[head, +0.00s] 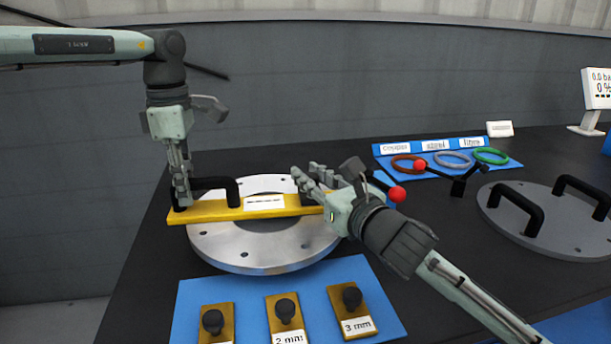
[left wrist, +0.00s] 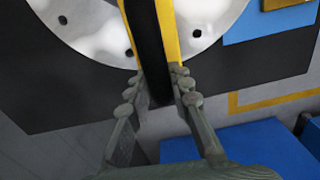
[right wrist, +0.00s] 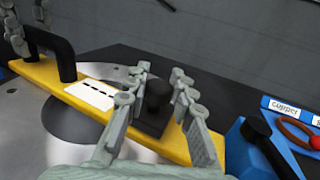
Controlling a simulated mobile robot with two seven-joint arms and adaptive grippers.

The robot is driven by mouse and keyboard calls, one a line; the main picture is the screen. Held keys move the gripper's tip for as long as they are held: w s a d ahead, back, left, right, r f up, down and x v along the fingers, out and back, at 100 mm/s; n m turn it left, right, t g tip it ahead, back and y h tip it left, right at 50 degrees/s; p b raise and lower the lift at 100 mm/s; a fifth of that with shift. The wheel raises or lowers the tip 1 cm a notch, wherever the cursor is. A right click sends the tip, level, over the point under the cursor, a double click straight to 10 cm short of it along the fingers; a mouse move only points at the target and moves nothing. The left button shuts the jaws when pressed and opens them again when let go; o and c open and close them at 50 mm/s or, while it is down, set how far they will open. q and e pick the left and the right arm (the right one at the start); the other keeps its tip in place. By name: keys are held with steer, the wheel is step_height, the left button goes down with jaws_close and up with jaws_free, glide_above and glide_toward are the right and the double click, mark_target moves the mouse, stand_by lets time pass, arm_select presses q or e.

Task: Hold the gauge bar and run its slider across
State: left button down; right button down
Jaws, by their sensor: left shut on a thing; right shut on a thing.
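The yellow gauge bar (head: 226,211) lies across the round metal flange (head: 240,254), with a white label in its middle and a black handle (head: 232,190) at its left part. My left gripper (head: 181,198) is shut on the left end of the handle; in the left wrist view the black handle (left wrist: 146,50) runs between its fingers. The slider with its black knob (right wrist: 158,94) sits on the right part of the bar. My right gripper (right wrist: 157,86) is shut on the knob. In the head view my right gripper (head: 309,178) partly hides the slider.
A blue mat (head: 240,300) with several brass gauge blocks lies in front of the flange. A blue tray (head: 507,168) with three coloured rings is behind right. A grey cover with black handles (head: 519,207) lies right. A small display (head: 597,90) stands far right.

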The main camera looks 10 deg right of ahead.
steer(key=d, duration=0.6)
steer(key=shift+s, duration=0.2)
steer(key=c, duration=1.3)
jaws_free()
steer(key=shift+o, duration=0.2)
steer(key=v, duration=1.2)
